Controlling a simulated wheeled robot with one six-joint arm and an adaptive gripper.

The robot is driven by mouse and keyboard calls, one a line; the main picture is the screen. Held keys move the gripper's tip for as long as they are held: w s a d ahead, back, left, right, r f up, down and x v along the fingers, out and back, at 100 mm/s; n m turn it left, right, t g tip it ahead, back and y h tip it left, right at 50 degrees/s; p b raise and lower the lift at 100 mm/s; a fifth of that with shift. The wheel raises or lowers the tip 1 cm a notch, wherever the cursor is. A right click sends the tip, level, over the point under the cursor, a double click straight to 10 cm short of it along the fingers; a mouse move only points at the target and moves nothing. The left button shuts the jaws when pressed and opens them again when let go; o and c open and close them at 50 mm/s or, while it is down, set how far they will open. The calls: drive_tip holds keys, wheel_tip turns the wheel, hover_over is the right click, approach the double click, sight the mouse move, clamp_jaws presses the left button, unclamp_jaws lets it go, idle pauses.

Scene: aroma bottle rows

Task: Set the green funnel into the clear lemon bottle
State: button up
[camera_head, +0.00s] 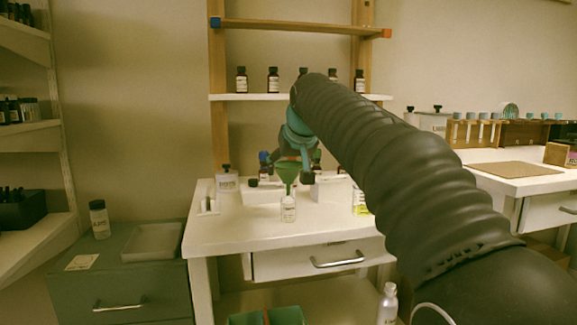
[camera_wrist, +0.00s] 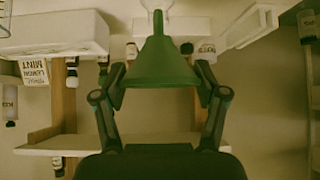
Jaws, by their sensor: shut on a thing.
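The green funnel (camera_head: 287,172) is in my gripper (camera_head: 293,167), spout down, over the white table. In the wrist view, the funnel (camera_wrist: 160,62) sits between the two fingers of my gripper (camera_wrist: 160,78), which are shut on its wide part. A small clear bottle with a white label (camera_head: 288,209) stands upright on the table directly below the spout. In the wrist view, part of a clear bottle (camera_wrist: 156,5) shows at the top edge by the spout tip. I cannot tell whether the tip is inside the bottle's mouth or just above it.
A white jar (camera_head: 227,182) stands behind at left, and a yellow-labelled item (camera_head: 361,201) at right. Dark bottles line a shelf (camera_head: 250,97) above. A grey cabinet with a tray (camera_head: 153,242) stands at left.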

drive_tip(key=shift+f+b, duration=0.6)
drive_tip(key=shift+f, duration=0.25)
drive_tip(key=o, duration=1)
drive_tip(key=shift+r, duration=0.15)
drive_tip(key=v, duration=1.2)
drive_tip(key=shift+d, duration=0.1)
